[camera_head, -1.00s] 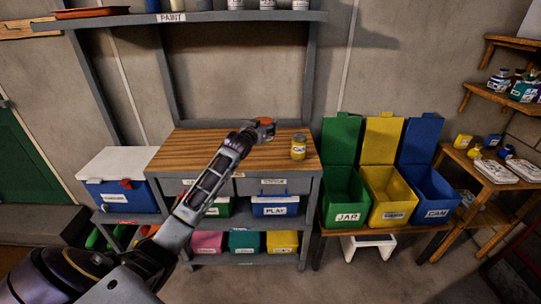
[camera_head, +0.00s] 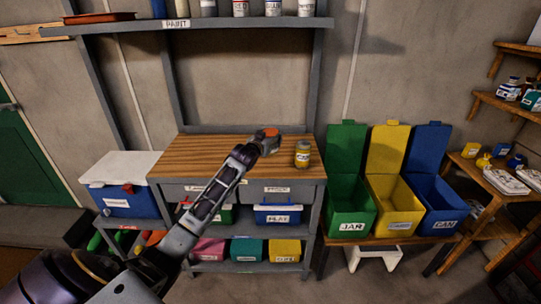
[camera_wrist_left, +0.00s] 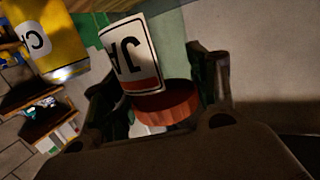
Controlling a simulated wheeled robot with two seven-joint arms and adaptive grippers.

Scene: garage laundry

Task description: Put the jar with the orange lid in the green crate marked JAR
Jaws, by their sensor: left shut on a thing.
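My left gripper (camera_head: 264,138) is shut on the jar with the orange lid (camera_head: 269,132), over the back part of the workbench in the head view. The arm and fingers hide most of the jar there. In the left wrist view the orange lid (camera_wrist_left: 168,103) sits between the two fingers (camera_wrist_left: 160,98), and a white label reading JA (camera_wrist_left: 130,58) shows beyond it. I cannot tell how high the jar is above the bench. The green crate marked JAR (camera_head: 351,212) stands to the right of the bench, its lid raised. My right gripper is not in view.
Open yellow (camera_head: 396,208) and blue (camera_head: 435,205) crates stand right of the green one. A paint shelf (camera_head: 220,23) hangs above; a cooler (camera_head: 122,175) is at left.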

